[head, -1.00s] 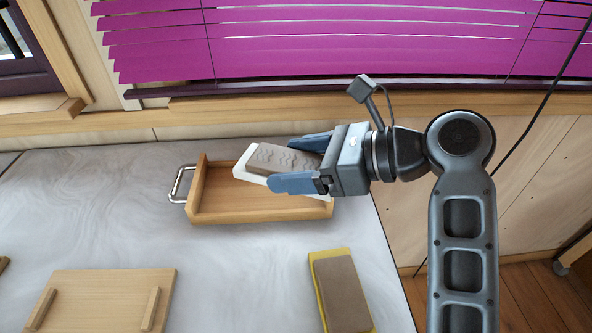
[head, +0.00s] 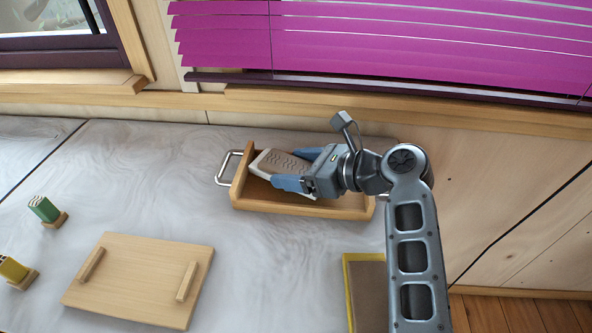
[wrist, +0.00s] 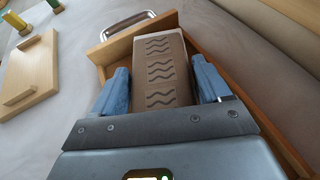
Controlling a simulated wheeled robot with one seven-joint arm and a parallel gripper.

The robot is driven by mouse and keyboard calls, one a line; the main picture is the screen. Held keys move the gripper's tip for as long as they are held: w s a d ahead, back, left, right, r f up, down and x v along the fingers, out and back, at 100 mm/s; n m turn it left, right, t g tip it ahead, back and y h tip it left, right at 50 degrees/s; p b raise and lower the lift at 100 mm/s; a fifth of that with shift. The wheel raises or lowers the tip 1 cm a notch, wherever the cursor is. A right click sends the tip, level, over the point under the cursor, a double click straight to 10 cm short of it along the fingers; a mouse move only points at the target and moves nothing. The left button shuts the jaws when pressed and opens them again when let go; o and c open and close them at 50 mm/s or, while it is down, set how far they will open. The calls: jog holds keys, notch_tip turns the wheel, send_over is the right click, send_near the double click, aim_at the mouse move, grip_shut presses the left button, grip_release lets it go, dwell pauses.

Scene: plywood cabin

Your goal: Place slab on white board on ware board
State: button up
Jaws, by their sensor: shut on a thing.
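The slab (head: 286,164) is grey-brown with stamped wavy lines and lies on a white board (head: 256,164). My gripper (head: 288,170) is shut on the white board with the slab, its blue fingers on either side. They are over or within the wooden tray; whether they touch its floor I cannot tell. The slab also shows in the wrist view (wrist: 162,72), between the fingers. The ware board (head: 135,280), pale wood with two battens, lies at the lower left of the table, apart from my gripper.
The tray (head: 300,205) has low walls and a metal handle (head: 226,168) on its left. A yellow board (head: 349,290) with a brown slab is at the lower right, partly behind my arm. Green (head: 43,208) and yellow (head: 12,268) blocks stand at left. Table between tray and ware board is clear.

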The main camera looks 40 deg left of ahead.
jog(key=shift+f, duration=0.6)
jog(key=shift+f, duration=0.1)
jog(key=o, duration=1.4)
jog(key=b+v, duration=0.1)
jog(key=v, duration=1.1)
jog(key=shift+d, duration=0.1)
